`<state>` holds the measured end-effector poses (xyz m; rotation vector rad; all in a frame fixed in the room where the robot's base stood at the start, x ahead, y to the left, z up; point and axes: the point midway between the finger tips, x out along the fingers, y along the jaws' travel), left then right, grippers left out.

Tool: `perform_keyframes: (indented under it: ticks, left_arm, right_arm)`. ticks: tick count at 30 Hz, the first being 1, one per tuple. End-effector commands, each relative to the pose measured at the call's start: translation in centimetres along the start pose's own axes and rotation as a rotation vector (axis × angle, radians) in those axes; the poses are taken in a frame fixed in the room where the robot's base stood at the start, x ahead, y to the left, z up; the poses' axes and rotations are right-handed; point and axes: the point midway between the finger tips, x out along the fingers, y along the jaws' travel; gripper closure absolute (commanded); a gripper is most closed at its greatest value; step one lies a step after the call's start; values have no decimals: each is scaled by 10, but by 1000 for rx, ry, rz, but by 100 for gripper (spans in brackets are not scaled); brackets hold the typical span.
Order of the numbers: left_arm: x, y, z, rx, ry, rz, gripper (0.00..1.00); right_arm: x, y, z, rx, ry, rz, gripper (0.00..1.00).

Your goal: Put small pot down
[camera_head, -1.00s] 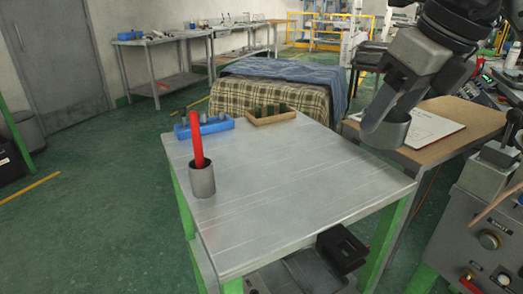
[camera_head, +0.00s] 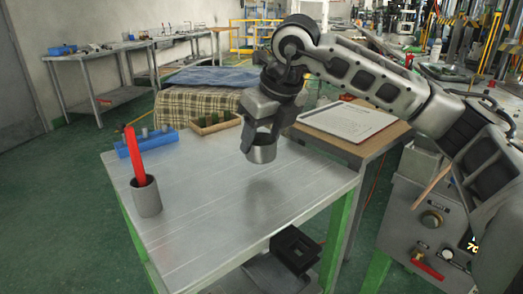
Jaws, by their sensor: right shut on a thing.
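The small pot (camera_head: 263,151) is a short grey metal cup. My right gripper (camera_head: 256,138) is shut on it and holds it above the metal-topped table (camera_head: 230,215), over its back right part. A faint dark reflection or shadow shows on the tabletop below the pot, and a gap seems to lie between them. One finger covers the pot's left side. My left gripper is not in view.
A grey cup (camera_head: 147,198) with a red stick (camera_head: 134,155) stands at the table's left. A blue holder (camera_head: 147,143) and a wooden tray (camera_head: 216,124) sit along the back edge. A wooden desk with papers (camera_head: 348,120) adjoins at right. The table's middle and front are clear.

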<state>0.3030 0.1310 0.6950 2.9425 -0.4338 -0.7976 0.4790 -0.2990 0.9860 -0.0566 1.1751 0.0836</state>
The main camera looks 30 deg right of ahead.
Motion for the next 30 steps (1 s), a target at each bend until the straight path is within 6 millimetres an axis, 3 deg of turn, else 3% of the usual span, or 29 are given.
perform_keyframes:
  ticks: [6,19,20,21,30]
  left_arm:
    - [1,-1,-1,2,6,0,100]
    - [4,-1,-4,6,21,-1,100]
    - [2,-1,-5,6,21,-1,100]
    - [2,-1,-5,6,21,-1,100]
    - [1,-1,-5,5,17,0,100]
  right_arm:
    - [29,0,-10,-1,2,1,73]
    - [37,0,-13,0,1,1,73]
    - [35,0,-12,0,1,1,37]
    - [35,0,-12,-1,1,1,26]
    - [34,0,-12,-1,1,1,24]
